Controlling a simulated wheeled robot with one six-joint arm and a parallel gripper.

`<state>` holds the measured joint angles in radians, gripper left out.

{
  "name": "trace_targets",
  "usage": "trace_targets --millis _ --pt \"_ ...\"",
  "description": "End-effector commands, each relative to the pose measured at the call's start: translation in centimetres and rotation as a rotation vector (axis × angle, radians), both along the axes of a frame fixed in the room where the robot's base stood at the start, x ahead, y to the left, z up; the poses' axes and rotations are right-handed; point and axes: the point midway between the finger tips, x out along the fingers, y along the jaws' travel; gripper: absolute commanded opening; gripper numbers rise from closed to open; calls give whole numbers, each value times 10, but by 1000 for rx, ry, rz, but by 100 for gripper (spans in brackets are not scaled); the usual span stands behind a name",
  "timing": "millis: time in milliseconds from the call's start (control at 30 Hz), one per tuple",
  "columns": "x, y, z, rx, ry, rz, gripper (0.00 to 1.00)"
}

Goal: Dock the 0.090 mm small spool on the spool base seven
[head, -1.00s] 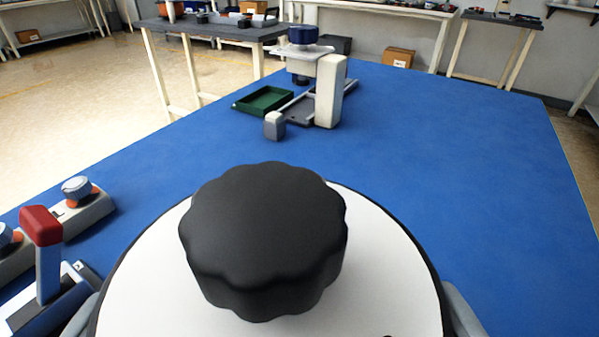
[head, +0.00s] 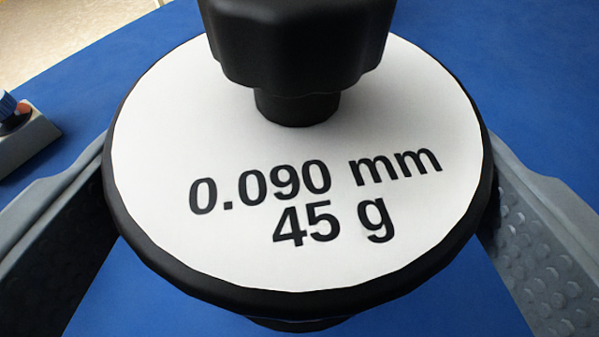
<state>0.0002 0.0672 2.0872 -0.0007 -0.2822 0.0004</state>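The 0.090 mm small spool (head: 200,130) fills the middle of the view. Its white top disc has a dark rim and reads "0.090 mm 45 g". A black knob (head: 295,45) stands on a short stem at its centre, cut off by the top edge. The grey fingers of my gripper (head: 297,205) lie on its left and right sides, close against the rim, and appear shut on it. The disc hides the exact contact. A dark lower part shows beneath the rim. Its height above the table cannot be told. I cannot make out spool base seven.
The blue tabletop (head: 500,60) surrounds the spool and looks clear at the right. Part of a grey device (head: 25,140) with an orange and blue knob stands at the left edge. Pale floor shows beyond the table at the top left.

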Motion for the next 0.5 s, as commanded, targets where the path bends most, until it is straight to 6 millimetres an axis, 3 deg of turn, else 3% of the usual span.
trace_targets --millis 167,500 --pt "0 0 -4 0 -4 0 23" --pt "0 0 -37 0 -4 0 23"
